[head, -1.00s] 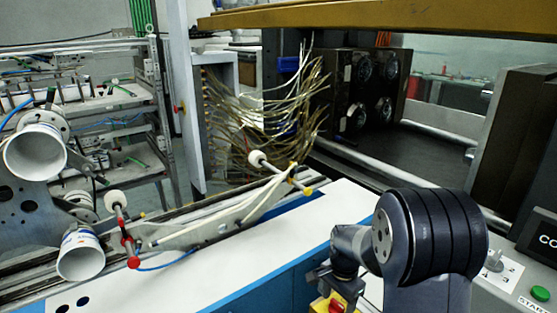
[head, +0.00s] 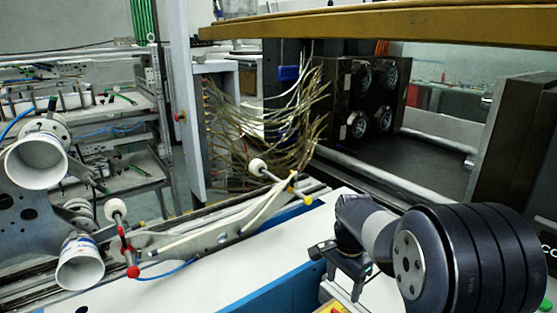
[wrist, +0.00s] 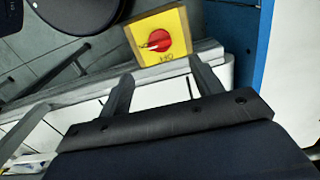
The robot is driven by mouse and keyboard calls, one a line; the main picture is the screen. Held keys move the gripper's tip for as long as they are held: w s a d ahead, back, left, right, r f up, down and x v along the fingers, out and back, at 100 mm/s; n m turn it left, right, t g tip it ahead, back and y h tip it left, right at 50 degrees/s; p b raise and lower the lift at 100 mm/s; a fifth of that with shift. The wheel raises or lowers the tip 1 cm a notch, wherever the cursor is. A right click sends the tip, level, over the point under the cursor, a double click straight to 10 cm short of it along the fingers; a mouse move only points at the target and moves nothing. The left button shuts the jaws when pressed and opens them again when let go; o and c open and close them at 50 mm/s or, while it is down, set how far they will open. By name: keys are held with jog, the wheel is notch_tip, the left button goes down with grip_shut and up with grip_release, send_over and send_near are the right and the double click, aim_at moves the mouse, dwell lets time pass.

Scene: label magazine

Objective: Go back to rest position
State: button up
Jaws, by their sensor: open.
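My gripper (head: 342,276) hangs at the lower right of the head view, in front of the white machine top (head: 240,250). In the wrist view my gripper (wrist: 160,75) shows two dark fingers spread apart with nothing between them. Beyond the fingertips is a yellow plate with a red rotary switch (wrist: 155,40). I cannot tell the exact gap between fingers and switch. My arm's large dark joint fills the lower right of the head view.
Two white cups (head: 80,263) are mounted at the left, beside a metal guide with white rollers (head: 257,166). A bundle of tubes (head: 275,120) hangs behind. A brown beam (head: 380,23) crosses the top. The white surface at centre is clear.

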notch_tip(320, 180, down, 11)
jog(key=shift+r, duration=0.2)
jog(key=n, duration=0.4)
jog(key=shift+r, duration=0.15)
jog(key=n, duration=0.4)
jog(key=shift+n, duration=0.4)
jog(key=n, duration=0.4)
jog(key=shift+n, duration=0.3)
jog(key=n+p, duration=0.1)
jog(key=n, duration=0.3)
jog(key=shift+r+n, duration=0.25)
jog(key=shift+n, duration=0.15)
jog(key=shift+r, duration=1.35)
